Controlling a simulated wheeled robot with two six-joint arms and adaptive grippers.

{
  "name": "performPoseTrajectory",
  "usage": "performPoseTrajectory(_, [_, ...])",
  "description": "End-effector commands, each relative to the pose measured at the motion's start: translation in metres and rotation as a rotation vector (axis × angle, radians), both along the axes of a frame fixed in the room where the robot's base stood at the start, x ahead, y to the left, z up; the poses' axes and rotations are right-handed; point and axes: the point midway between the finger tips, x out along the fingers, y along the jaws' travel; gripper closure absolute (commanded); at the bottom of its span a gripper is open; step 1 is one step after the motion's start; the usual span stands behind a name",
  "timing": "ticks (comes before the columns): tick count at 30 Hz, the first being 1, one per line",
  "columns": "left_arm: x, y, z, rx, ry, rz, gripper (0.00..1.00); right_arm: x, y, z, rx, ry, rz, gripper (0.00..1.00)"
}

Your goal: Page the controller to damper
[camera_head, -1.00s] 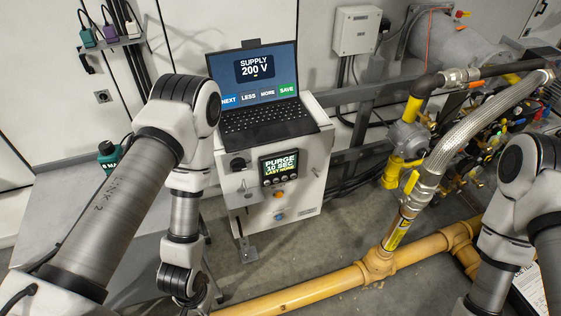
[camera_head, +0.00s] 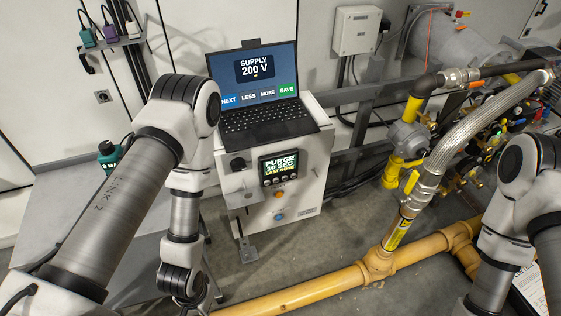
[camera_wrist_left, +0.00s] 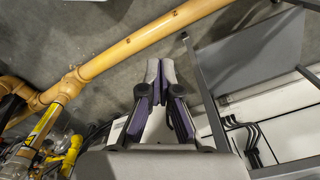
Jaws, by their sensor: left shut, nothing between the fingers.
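The controller (camera_head: 283,166) is a small dark panel on the front of the white cabinet in the head view. Its screen reads "PURGE 10 SEC" with a smaller line beginning "LAST" below. A row of small buttons sits under the text. My left gripper (camera_wrist_left: 160,66) is shut and empty in the left wrist view, over the floor with the fingertips together. In the head view my left arm comes down left of the cabinet, and its gripper is out of the frame. My right arm shows at the right edge; its gripper is out of view.
A laptop (camera_head: 262,118) on the cabinet (camera_head: 311,180) shows "SUPPLY 200 V" and NEXT, LESS, MORE, SAVE. An orange button (camera_head: 279,195) sits below the controller. A yellow pipe (camera_head: 325,286) crosses the floor in front. A grey table (camera_head: 60,215) stands left.

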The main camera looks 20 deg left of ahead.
Motion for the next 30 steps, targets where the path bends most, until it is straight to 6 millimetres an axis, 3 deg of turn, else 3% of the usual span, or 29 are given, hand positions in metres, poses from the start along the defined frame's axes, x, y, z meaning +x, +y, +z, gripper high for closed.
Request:
performPoseTrajectory(7, [0.01, 0.0, 0.0, 0.005, -0.047, -0.092, 1.0, 0.0, 0.0, 0.0, 0.0, 0.0, 0.0, 0.35])
performPoseTrajectory(10, [0.04, 0.003, 0.002, 0.035, -0.182, -0.236, 1.0, 0.0, 0.0, 0.0, 0.0, 0.0, 0.0, 0.35])
performPoseTrajectory(12, [0.071, 0.002, 0.002, 0.081, -0.309, -0.363, 1.0, 0.0, 0.0, -0.005, 0.0, 0.0, 0.0, 0.35])
performPoseTrajectory(17, [0.151, -0.012, -0.007, 0.223, -0.606, -0.629, 1.0, 0.0, 0.0, -0.052, 0.0, 0.0, 0.0, 0.35])
performPoseTrajectory(22, [0.23, -0.042, -0.006, 0.414, -0.928, -0.858, 1.0, 0.0, 0.0, -0.122, 0.0, 0.0, 0.0, 0.35])
performPoseTrajectory(27, [0.279, -0.079, 0.001, 0.548, -1.173, -0.976, 1.0, 0.0, 0.0, -0.191, 0.0, 0.001, 0.0, 0.35])
performPoseTrajectory(30, [0.291, -0.094, 0.0, 0.578, -1.238, -1.009, 1.0, 0.0, 0.0, -0.219, 0.0, 0.001, 0.0, 0.35])
